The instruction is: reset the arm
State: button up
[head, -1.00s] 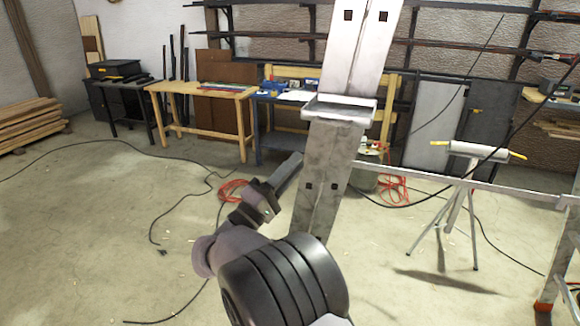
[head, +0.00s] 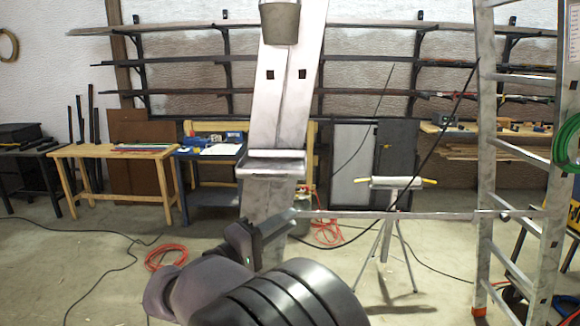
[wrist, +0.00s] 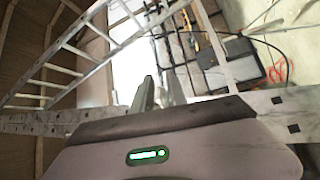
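My gripper (head: 280,220) is at the lower middle of the head view, in front of the upright metal column, pointing away and to the right. In the wrist view its narrow dark fingers (wrist: 158,92) stand just beyond the grey wrist housing with its green light. They look close together, and the gap between them is not clear. I see nothing held between them. My arm fills the bottom of the head view and hides part of the floor.
A pale metal column (head: 285,110) with a bucket (head: 280,22) stands straight ahead. A roller stand (head: 388,225) and a ladder (head: 487,150) stand right of it. A wooden workbench (head: 110,152) stands behind. Floor at left is open apart from cables.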

jog(key=s+d+f+m+g+y, duration=0.2)
jog(key=s+d+g, duration=0.4)
jog(key=d, duration=0.4)
jog(key=s+d+f+m+g+y, duration=0.2)
jog(key=s+d+f+g, duration=0.15)
jog(key=s+d, duration=0.5)
jog(key=s+a+f+m+t+y, duration=0.1)
jog(key=s+a+f+m+y, duration=0.1)
jog(key=s+y, duration=0.4)
jog(key=s+a+f+m+t+y, duration=0.1)
jog(key=s+a+m+y, duration=0.4)
jog(key=s, duration=0.5)
jog(key=shift+s+f+y, duration=0.15)
jog(key=shift+f+y, duration=0.55)
jog(key=shift+f, duration=0.05)
